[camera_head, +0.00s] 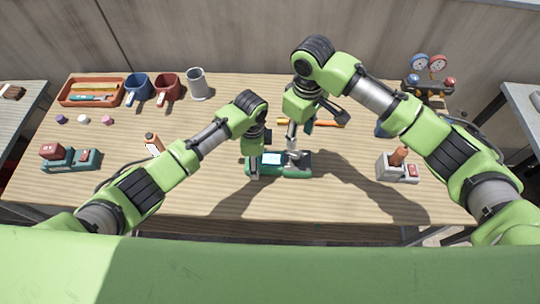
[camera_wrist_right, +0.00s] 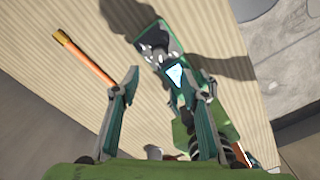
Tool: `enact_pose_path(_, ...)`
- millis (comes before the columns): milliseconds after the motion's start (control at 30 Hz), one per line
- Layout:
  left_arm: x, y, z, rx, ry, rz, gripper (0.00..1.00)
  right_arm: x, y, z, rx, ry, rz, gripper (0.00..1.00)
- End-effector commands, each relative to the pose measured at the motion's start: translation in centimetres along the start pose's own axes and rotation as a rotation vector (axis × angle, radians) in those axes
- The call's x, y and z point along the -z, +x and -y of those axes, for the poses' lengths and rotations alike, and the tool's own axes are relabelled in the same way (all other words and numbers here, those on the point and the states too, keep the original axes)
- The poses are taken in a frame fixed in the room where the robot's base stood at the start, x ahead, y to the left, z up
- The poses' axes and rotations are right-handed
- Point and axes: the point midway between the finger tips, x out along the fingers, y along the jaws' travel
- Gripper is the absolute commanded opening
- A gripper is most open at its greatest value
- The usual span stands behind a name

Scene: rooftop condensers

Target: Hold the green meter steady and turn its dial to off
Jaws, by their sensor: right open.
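The green meter (camera_head: 303,171) lies flat near the middle front of the wooden table, its lit screen facing up. It also shows in the right wrist view (camera_wrist_right: 177,76), with pale, shiny shapes beyond the screen. The dial is not clear among them. My left gripper (camera_head: 256,158) is down at the meter's left end; its fingers are mostly hidden, so I cannot tell whether they grip it. My right gripper (camera_head: 293,150) is over the right part of the meter. In its wrist view the right gripper (camera_wrist_right: 168,80) has its fingers wide apart and holds nothing.
An orange-handled tool (camera_head: 325,124) lies behind the meter. A teal device (camera_head: 70,158), an orange tray (camera_head: 92,91) and several cups are left. The table's front strip is clear.

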Motion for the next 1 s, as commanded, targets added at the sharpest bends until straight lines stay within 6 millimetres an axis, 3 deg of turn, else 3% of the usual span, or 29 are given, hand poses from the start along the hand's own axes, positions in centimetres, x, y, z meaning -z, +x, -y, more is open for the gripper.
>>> enact_pose_path(200, 0.0, 0.0, 0.0, 0.000, 0.000, 0.000, 0.24, 0.1, -1.5, 0.1, 0.001, 0.236, -0.002, 0.40)
enact_pose_path(367, 0.0, 0.0, 0.0, 0.000, 0.000, 0.000, 0.24, 0.0, -1.3, 0.1, 0.001, 0.318, 0.002, 0.40)
enact_pose_path(467, 0.0, 0.0, 0.0, 0.000, 0.000, 0.000, 0.24, -0.1, -0.1, 0.1, 0.001, 0.324, 0.003, 0.40)
enact_pose_path(800, 0.0, 0.0, 0.0, 0.000, 0.000, 0.000, 0.24, -0.1, 6.6, 0.1, 0.000, 0.322, 0.004, 0.40)
enact_pose_path(1000, 0.0, 0.0, 0.0, 0.000, 0.000, 0.000, 0.24, 0.0, 9.2, 0.0, 0.000, 0.322, 0.002, 0.40)
